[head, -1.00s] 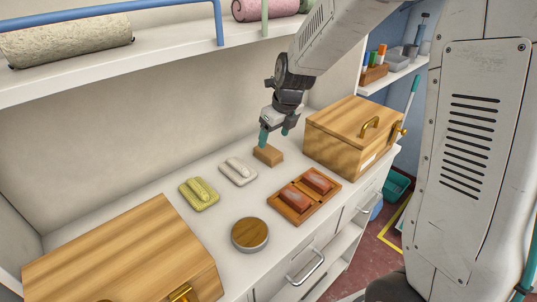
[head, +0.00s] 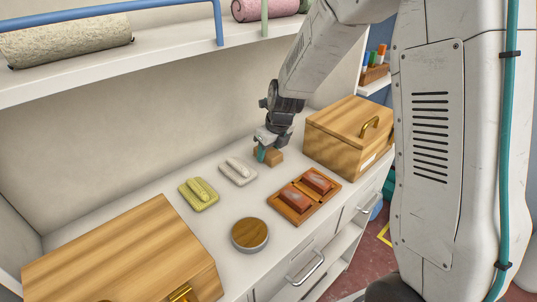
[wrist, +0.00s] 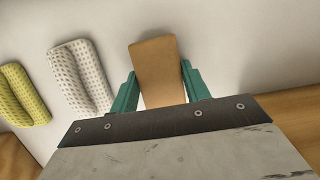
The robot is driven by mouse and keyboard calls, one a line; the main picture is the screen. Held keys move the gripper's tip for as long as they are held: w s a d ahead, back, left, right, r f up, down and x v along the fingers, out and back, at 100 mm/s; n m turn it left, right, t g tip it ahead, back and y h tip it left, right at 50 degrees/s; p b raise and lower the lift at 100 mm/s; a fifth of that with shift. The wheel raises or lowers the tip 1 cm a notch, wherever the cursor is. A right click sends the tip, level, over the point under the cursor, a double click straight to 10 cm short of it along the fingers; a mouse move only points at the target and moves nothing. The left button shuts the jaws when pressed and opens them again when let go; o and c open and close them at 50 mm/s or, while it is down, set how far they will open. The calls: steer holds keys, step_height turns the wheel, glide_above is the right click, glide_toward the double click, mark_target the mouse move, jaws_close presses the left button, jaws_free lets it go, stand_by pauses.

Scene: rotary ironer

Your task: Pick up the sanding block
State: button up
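The sanding block appears to be the plain tan block (head: 271,157) at the back of the white counter, in front of the wall. My gripper (head: 268,151) is down at it, pointing downward, and hides part of it. In the wrist view the block (wrist: 157,62) lies between the two teal fingers of my gripper (wrist: 159,72). The fingers are open, one on each side, with narrow gaps visible. The block rests on the counter.
A white pad (head: 238,171) and a yellow pad (head: 199,194) lie left of the block. A brown tray (head: 290,215) with two reddish bars and a round tin (head: 250,235) are in front. Wooden boxes stand right (head: 345,135) and front left (head: 120,260).

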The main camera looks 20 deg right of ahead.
mark_target(270, 151)
steer(key=shift+r, duration=0.15)
steer(key=shift+s+d+r, duration=0.1)
steer(key=shift+r, duration=0.1)
step_height(270, 151, up, 7)
steer(key=shift+f, duration=0.15)
steer(key=s+d, duration=0.2)
steer(key=s, duration=0.4)
steer(key=s+d, duration=0.3)
steer(key=s, duration=0.3)
steer(key=s+d, duration=0.2)
steer(key=s, duration=0.4)
steer(key=shift+s+d+f, duration=0.15)
steer(key=shift+d+f, duration=0.05)
steer(key=shift+d, duration=0.05)
